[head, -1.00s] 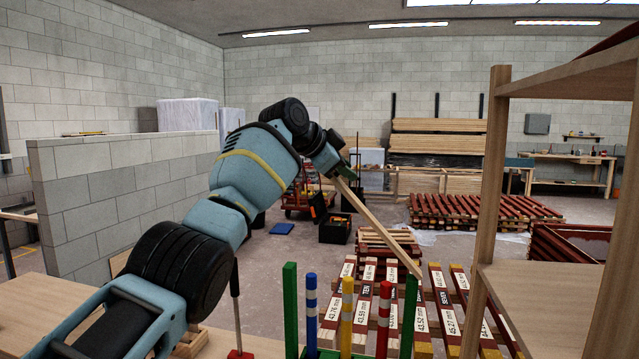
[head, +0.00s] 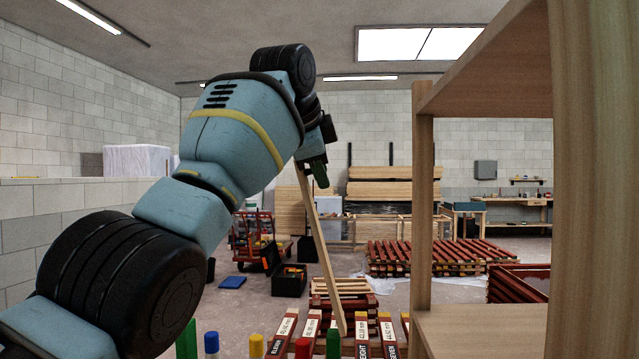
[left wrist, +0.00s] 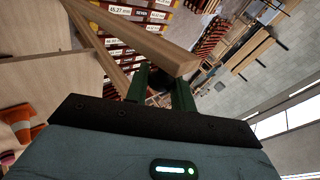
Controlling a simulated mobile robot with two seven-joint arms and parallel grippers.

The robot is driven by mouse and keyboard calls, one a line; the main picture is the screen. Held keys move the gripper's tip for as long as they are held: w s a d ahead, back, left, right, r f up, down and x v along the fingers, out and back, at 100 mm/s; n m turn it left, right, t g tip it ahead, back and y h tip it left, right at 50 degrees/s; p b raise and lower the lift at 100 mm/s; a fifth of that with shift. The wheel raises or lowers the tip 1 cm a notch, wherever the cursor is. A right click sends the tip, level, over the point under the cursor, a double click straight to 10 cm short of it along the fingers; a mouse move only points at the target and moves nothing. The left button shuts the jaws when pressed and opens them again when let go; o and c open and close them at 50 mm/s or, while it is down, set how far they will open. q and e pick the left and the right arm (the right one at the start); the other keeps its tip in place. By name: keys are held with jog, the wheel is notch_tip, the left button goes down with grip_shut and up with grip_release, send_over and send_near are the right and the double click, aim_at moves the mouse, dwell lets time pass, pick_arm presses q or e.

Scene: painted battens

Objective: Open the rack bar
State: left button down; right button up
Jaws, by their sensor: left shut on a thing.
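The rack bar (head: 322,250) is a long pale wooden batten. It slants steeply upward from beside the right green post (head: 333,343) of the rack to my left gripper (head: 308,168). The left gripper is shut on the bar's upper end, and my arm partly hides it. In the left wrist view the bar (left wrist: 135,33) runs from the upper left to its squared end by the green fingers (left wrist: 160,78). Blue (head: 211,344), yellow (head: 257,346) and red (head: 302,349) battens show their tops along the bottom of the head view. My right gripper is not in view.
A wooden shelf unit (head: 422,200) stands close on the right. Behind the rack lie labelled red battens (head: 361,338) and a stack of red battens (head: 430,256). A black toolbox (head: 288,278) and a blue mat (head: 232,282) are on the floor.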

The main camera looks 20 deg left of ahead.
pick_arm(q)
jog(key=shift+d, duration=0.2)
dwell(0.3)
jog(key=c, duration=1.2)
grip_release()
jog(key=v, duration=0.8)
jog(key=shift+w+f, duration=0.1)
jog(key=shift+w, duration=0.05)
